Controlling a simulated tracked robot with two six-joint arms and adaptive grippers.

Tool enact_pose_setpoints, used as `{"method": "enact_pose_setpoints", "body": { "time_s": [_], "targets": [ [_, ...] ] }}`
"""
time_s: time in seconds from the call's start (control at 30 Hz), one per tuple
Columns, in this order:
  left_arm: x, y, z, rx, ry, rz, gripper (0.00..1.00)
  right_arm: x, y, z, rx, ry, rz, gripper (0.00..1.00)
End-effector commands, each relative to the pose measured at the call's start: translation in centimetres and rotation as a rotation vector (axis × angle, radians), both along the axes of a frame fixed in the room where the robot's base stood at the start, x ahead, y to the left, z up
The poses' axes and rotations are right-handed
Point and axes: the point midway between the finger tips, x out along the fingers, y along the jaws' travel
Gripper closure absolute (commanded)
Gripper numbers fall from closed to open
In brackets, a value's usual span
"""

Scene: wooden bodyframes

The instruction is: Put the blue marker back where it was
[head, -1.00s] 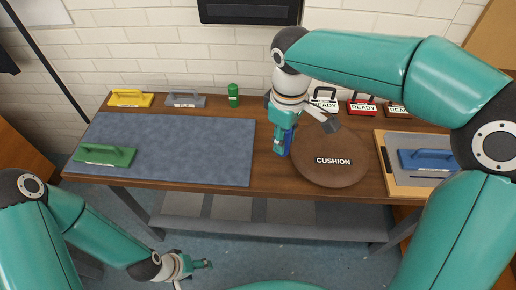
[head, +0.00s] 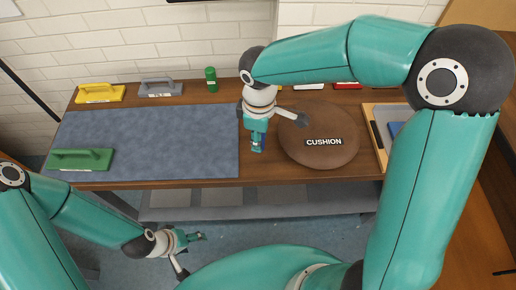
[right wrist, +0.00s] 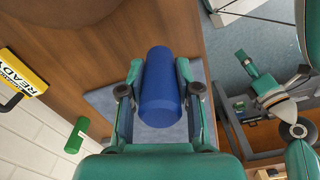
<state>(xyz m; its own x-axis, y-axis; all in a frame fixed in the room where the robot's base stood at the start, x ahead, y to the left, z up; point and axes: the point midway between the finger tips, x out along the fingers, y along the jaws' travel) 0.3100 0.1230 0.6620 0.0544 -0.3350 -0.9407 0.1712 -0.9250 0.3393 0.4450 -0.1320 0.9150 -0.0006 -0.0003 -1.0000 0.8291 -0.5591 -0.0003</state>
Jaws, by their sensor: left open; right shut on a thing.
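The blue marker (right wrist: 161,88) is a thick blue cylinder, clear in the right wrist view between the two fingers. My right gripper (right wrist: 157,90) is shut on it. In the head view my right gripper (head: 257,143) points down over the strip of table between the grey-blue mat (head: 150,140) and the round brown cushion (head: 320,155). There the marker is mostly hidden by the gripper. I cannot tell whether its lower end touches the table. My left gripper (head: 192,245) is open and empty, low in front of the table.
A green cylinder (head: 211,79) stands at the back edge. Yellow (head: 100,93) and grey (head: 160,87) handled tools are at the back left; a green one (head: 80,160) lies on the mat. A wooden board (head: 373,118) is at the right, partly behind my arm.

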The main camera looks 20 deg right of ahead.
Motion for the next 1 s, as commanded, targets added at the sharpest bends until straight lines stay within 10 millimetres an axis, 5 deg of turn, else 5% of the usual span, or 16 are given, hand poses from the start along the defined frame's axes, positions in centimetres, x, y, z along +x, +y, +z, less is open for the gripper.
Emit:
{"method": "enact_pose_setpoints", "body": {
  "time_s": [0.5, 0.9, 0.93, 1.0],
  "targets": [
    [0.0, 0.0, 0.0, 0.0, -0.001, 0.0, 0.37, 0.0, 0.0, -5.7, -0.001, 0.002, 0.001, 1.0],
    [0.0, 0.0, -0.4, 0.0, 0.0, 0.0, 0.37, 0.0, 0.1, -6.4, 0.0, -0.001, 0.001, 1.0],
    [0.0, 0.0, -0.4, 0.0, 0.0, 0.0, 0.37, 0.0, 0.1, -6.4, 0.0, -0.001, 0.001, 0.66],
    [0.0, 0.0, -0.2, 0.0, 0.0, 0.0, 0.37, 0.0, 0.1, -6.3, 0.0, -0.001, 0.001, 0.54]
  ]
}}
